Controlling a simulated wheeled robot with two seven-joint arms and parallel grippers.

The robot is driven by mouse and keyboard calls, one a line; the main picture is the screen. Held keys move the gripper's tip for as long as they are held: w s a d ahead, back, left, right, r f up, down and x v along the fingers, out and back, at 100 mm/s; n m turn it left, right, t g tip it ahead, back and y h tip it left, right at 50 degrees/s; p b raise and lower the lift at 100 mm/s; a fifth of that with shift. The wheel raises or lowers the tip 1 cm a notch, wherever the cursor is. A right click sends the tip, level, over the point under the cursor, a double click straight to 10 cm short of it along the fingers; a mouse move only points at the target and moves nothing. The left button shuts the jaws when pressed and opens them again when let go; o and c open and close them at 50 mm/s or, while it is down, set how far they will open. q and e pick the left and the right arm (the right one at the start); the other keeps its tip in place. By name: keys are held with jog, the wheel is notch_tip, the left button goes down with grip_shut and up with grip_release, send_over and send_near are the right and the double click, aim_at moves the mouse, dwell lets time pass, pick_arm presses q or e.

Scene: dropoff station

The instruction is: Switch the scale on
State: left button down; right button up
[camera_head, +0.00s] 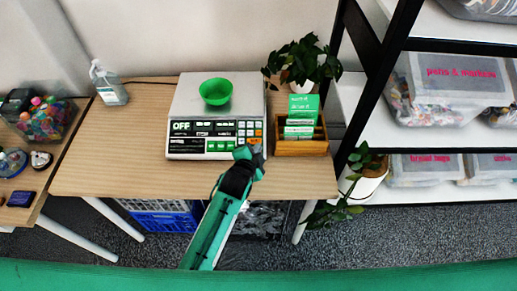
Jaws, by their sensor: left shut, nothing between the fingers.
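The scale (190,101) stands on the wooden table, with a green bowl (215,92) on its pan. Its front panel faces me; the display at the left reads OFF, and rows of buttons (222,135) run to the right. My left gripper (250,152) is shut and empty at the front right of the panel. Its tip overlaps the lower right buttons in this view; I cannot tell whether it touches them. It hides part of that corner. My right gripper is not in view.
A wooden box (301,148) with green cards (303,107) stands close to the right of the scale, a potted plant (302,62) behind it. A clear bottle (108,83) stands at the back left. The table (120,150) left of the scale is clear. Shelves (440,135) stand right.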

pick_arm(q)
jog(key=shift+f, duration=0.1)
jog(key=shift+w+f, duration=0.2)
jog(key=shift+f, duration=0.05)
jog(key=shift+w+f, duration=0.1)
jog(key=shift+f, duration=0.25)
dwell(0.8)
jog(key=shift+r, duration=0.1)
jog(key=shift+s+r+p, duration=0.2)
jog(key=shift+r+p, duration=0.35)
jog(key=shift+p, duration=0.2)
jog(key=shift+s+r, duration=0.1)
